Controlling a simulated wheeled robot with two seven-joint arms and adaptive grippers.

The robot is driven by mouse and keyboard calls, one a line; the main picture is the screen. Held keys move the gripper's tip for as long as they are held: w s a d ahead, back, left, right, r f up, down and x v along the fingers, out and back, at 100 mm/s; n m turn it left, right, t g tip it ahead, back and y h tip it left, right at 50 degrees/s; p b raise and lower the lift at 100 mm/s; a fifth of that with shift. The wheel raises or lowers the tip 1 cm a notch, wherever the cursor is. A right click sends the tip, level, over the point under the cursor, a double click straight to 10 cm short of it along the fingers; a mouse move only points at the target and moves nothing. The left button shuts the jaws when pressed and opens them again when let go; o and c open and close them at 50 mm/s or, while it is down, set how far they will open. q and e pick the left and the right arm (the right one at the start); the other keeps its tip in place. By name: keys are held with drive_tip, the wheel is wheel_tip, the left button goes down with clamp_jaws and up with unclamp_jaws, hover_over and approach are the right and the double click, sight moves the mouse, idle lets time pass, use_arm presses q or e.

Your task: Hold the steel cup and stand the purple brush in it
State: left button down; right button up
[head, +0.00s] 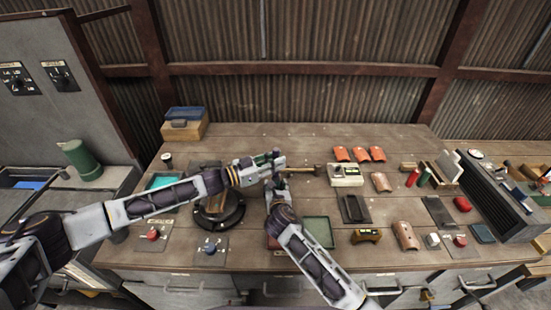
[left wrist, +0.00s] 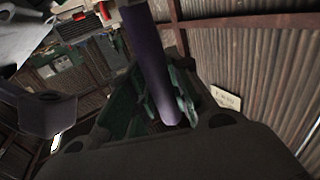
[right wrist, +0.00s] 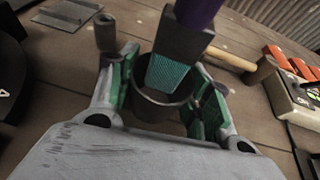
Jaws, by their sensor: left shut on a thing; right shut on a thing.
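The steel cup (right wrist: 143,108) is dark and upright in the right wrist view, between the green-padded fingers of my right gripper (right wrist: 163,100), which is shut on it. The purple brush shows there with its purple handle (right wrist: 197,12) at the top and its dark head with teal bristles (right wrist: 168,75) pointing down. The bristle end overlaps the cup's mouth; how deep it sits I cannot tell. My left gripper (head: 279,157) is shut on the purple handle, which also shows in the left wrist view (left wrist: 158,75). In the head view both grippers nearly touch and hide cup and brush.
A hammer (right wrist: 232,61) with a wooden handle lies just behind the cup. A black round base (head: 232,218) and a green tray (head: 319,232) lie close by. Orange curved tiles (head: 360,154) lie further right.

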use_arm(q)
drive_tip(key=shift+f, duration=0.8)
drive_tip(key=c, duration=1.2)
unclamp_jaws()
drive_tip(key=shift+c, duration=0.2)
drive_tip(key=v, duration=1.2)
